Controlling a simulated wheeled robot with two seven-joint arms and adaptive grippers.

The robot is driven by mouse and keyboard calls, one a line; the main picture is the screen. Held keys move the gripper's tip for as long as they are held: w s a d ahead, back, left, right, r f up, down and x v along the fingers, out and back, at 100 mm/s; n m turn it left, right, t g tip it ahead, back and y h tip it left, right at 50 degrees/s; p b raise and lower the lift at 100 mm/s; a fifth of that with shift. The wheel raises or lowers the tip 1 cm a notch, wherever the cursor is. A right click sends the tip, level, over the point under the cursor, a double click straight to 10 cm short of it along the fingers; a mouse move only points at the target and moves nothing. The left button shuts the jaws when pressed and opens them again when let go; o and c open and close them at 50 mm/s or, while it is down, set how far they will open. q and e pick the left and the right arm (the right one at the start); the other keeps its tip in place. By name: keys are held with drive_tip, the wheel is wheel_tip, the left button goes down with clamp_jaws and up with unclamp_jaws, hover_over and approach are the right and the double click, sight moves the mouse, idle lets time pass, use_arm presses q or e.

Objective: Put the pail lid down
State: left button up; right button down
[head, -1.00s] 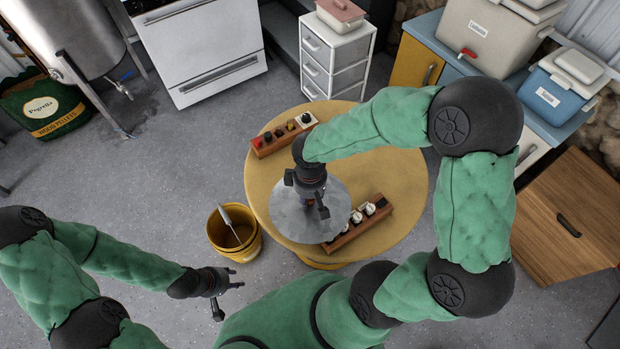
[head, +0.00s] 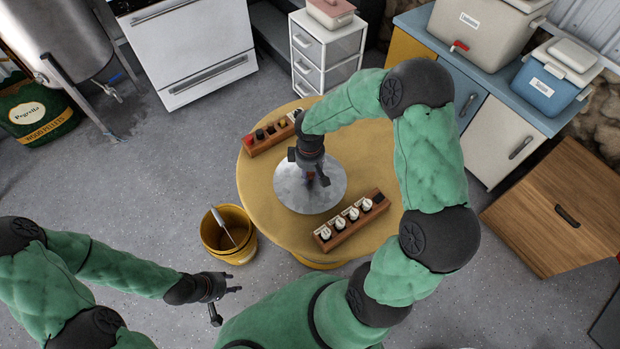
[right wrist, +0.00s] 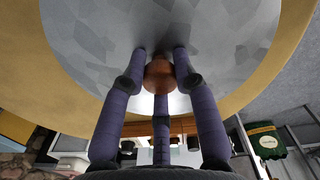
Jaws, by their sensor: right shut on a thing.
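The pail lid (head: 325,199) is a round grey metal disc with a brown knob (right wrist: 159,78). It lies flat over the round yellow table (head: 262,212), between two wooden racks; I cannot tell whether it touches the top. My right gripper (head: 316,182) points down at the lid's middle, its fingers closed around the knob; the lid also shows in the right wrist view (right wrist: 215,50). The yellow pail (head: 240,254) stands open on the floor left of the table, a metal-bladed tool inside. My left gripper (head: 228,300) is empty with fingers spread, below the pail in the picture.
One rack (head: 257,148) with dark and red pieces sits at the table's back left. Another rack (head: 350,226) with several white-topped pieces sits at the front right, close to the lid. A white drawer unit (head: 325,58) stands behind. Bare tabletop shows on the right.

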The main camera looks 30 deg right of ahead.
sight(310, 178)
drive_tip(key=shift+w+d+f, duration=0.15)
drive_tip(key=shift+w+f, duration=0.1)
drive_tip(key=shift+f, duration=0.1)
drive_tip(key=shift+w+d+f+b, duration=0.1)
drive_tip(key=shift+f+b, duration=0.35)
drive_tip(key=shift+f, duration=0.4)
drive_tip(key=shift+w+d+f+b, duration=0.1)
drive_tip(key=shift+f+b, duration=0.3)
drive_tip(key=shift+f, duration=0.45)
drive_tip(key=shift+f, duration=0.2)
drive_tip(key=c, duration=1)
unclamp_jaws()
drive_tip(key=shift+a, duration=0.1)
drive_tip(key=shift+o, duration=0.2)
drive_tip(key=shift+r, duration=0.15)
